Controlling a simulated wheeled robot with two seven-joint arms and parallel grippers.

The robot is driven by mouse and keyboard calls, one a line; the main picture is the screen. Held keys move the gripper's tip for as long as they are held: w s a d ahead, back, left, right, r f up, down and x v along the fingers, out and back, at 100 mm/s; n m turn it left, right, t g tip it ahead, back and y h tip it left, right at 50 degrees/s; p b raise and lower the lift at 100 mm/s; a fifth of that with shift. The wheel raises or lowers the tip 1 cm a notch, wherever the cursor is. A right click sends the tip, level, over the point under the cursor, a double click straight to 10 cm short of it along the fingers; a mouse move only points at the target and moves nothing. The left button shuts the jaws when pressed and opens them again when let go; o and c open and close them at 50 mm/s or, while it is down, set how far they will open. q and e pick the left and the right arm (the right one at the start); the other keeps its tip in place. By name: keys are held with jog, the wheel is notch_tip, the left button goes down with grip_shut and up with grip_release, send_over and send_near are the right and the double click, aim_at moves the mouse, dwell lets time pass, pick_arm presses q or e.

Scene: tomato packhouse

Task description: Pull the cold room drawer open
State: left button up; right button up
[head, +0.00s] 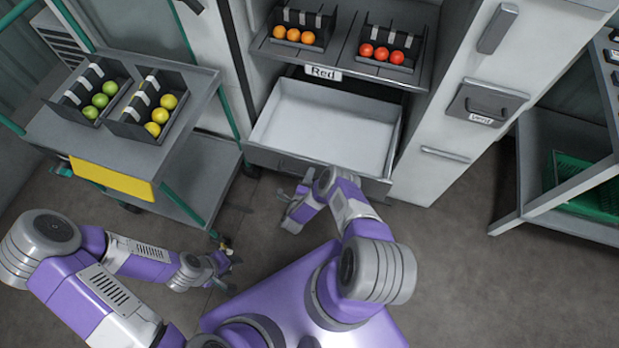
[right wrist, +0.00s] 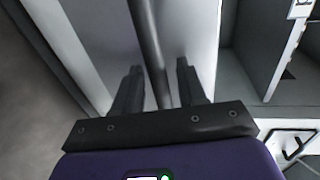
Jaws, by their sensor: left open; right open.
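The cold room drawer (head: 325,125) stands pulled out of the white cabinet, below the "Red" label (head: 323,72). Its white inside is empty. My right gripper (head: 296,207) is at the drawer's front, which my right arm partly covers. In the right wrist view my right gripper (right wrist: 157,70) is open, with a grey bar (right wrist: 148,40), which looks like the drawer handle, running between its fingers. I cannot tell whether the fingers touch it. My left gripper (head: 226,268) is open and empty, low over the floor, left of the drawer and apart from it.
A shelf (head: 344,60) above the drawer bears black boxes of orange and red tomatoes. A cart (head: 190,140) with green and yellow tomatoes stands at left. A rack (head: 535,190) with a green crate (head: 575,200) stands at right. The floor in front is clear.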

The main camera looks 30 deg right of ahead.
jog(key=p+v, duration=0.2)
jog(key=v, duration=0.5)
jog(key=shift+s+a, duration=0.2)
jog(key=shift+r, duration=0.1)
dwell(0.4)
jog(key=w+a+r+n+y+p, duration=0.2)
jog(key=w+a+r+n+y, duration=0.15)
jog(key=w+n+y, duration=0.25)
jog(key=s+a+r+n+g+y+p, duration=0.1)
jog(key=s+a+r+n+g+y, duration=0.15)
jog(key=a+r+n+y, duration=0.55)
jog(key=s+a+r+n+g+y+p, duration=0.1)
jog(key=s+r+n+g, duration=0.2)
jog(key=s, duration=0.6)
jog(key=s+a+r+n+g+y, duration=0.1)
jog(key=s+r+n+g, duration=0.3)
jog(key=s+r+n, duration=0.3)
jog(key=shift+s+a+n+p, duration=0.3)
jog(key=shift+s+n, duration=0.3)
jog(key=shift+s, duration=0.5)
